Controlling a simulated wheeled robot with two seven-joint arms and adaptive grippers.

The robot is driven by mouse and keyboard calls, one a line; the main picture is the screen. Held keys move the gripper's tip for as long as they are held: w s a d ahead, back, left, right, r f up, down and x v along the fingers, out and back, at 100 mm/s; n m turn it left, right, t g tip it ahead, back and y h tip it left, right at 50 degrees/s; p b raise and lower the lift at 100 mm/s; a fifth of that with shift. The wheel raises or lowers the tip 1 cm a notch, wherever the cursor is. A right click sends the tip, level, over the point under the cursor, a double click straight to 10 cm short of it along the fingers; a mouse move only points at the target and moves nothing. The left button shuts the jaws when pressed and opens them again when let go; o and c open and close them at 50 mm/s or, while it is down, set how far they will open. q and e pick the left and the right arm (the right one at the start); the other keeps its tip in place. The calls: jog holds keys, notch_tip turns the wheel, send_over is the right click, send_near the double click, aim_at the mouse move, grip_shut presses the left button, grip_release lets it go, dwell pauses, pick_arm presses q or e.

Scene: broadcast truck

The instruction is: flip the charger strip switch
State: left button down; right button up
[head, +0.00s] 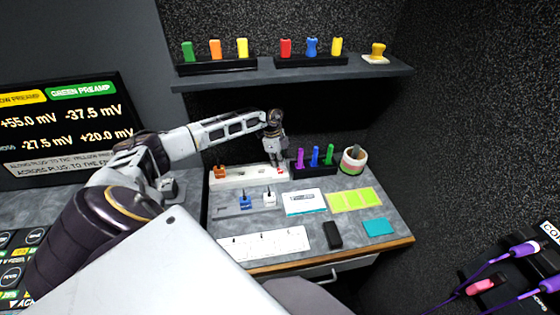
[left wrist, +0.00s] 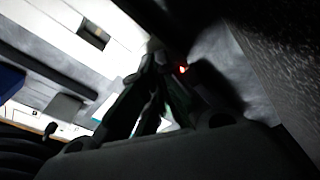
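The white charger strip (head: 240,175) lies along the back of the grey desk, with an orange plug (head: 220,171) at its left end. A small red switch (head: 282,171) shows at its right end. My left gripper (head: 276,163) points down at that right end, right beside the switch; I cannot tell if it touches. In the left wrist view, the fingertips (left wrist: 155,60) come together with nothing visible between them. The white strip (left wrist: 85,25) with a dark socket runs behind them, and a red glow (left wrist: 183,69) shows just beside the tips. My right gripper is not in view.
A black holder with purple, blue and green pieces (head: 315,157) and a round cup (head: 353,159) stand right of the gripper. A shelf (head: 300,73) overhangs the desk. Blue and white plugs (head: 246,202), cards and a black block (head: 333,235) lie in front.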

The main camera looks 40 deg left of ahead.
pick_arm(q)
jog(key=shift+r+p, duration=0.65)
jog(key=shift+r, duration=0.1)
jog(key=shift+r+p, duration=0.35)
jog(key=shift+r, duration=0.05)
jog(key=shift+r+p, duration=0.45)
jog(key=shift+r, duration=0.15)
jog(key=shift+r+p, duration=0.65)
jog(key=shift+r, duration=0.15)
jog(key=shift+r+p, duration=0.3)
jog(key=shift+r, duration=0.1)
jog(key=shift+r+p, duration=0.45)
jog(key=shift+r, duration=0.05)
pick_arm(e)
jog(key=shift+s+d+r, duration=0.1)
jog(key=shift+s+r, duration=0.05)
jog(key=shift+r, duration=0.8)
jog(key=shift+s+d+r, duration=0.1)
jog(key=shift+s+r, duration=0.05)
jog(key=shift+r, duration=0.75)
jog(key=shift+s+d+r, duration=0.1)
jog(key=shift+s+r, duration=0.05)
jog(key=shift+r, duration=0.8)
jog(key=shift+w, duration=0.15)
